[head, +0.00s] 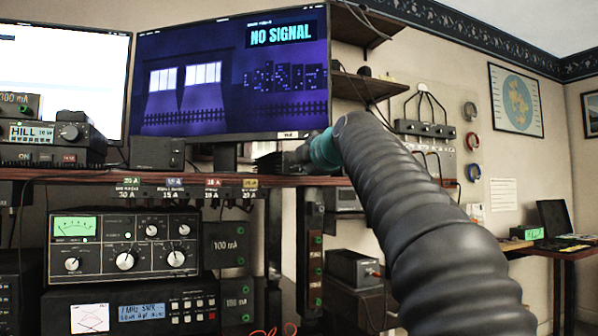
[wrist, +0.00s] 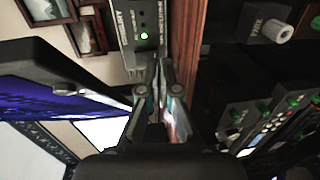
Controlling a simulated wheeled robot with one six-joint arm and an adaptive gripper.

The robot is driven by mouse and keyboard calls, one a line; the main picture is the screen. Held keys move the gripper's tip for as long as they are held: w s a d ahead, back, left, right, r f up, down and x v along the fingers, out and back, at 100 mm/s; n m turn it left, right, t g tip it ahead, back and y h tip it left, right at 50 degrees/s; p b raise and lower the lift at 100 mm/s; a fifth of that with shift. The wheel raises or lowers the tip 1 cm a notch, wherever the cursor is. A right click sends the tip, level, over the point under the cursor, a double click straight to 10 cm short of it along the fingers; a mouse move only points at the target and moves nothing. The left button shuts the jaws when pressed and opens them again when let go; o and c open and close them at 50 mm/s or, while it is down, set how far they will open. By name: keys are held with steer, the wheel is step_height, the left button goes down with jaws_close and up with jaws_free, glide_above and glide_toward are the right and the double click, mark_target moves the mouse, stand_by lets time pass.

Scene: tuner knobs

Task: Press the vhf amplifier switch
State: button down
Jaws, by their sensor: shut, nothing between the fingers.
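In the wrist view a grey box (wrist: 142,22) with a lit green light and small printed labels is at the top centre. The print is too small to read surely, so I cannot tell whether this is the vhf amplifier. My gripper (wrist: 160,66) is shut and empty, its tips at the lower edge of this box. I cannot tell whether they touch it. In the head view my gripper (head: 303,154) is small, just above the wooden shelf and below the right monitor, partly hidden by my arm.
The right monitor (head: 235,75) reads NO SIGNAL and hangs close above my gripper. The wooden shelf (head: 255,181) runs below it. A radio panel with several knobs (head: 125,245) stands underneath at left. In the wrist view a dark unit with a pale knob (wrist: 276,30) is at upper right.

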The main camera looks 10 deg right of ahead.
steer(key=f+b+v, duration=0.2)
steer(key=v, duration=0.9)
steer(key=shift+s+f, duration=0.25)
steer(key=shift+f, duration=0.05)
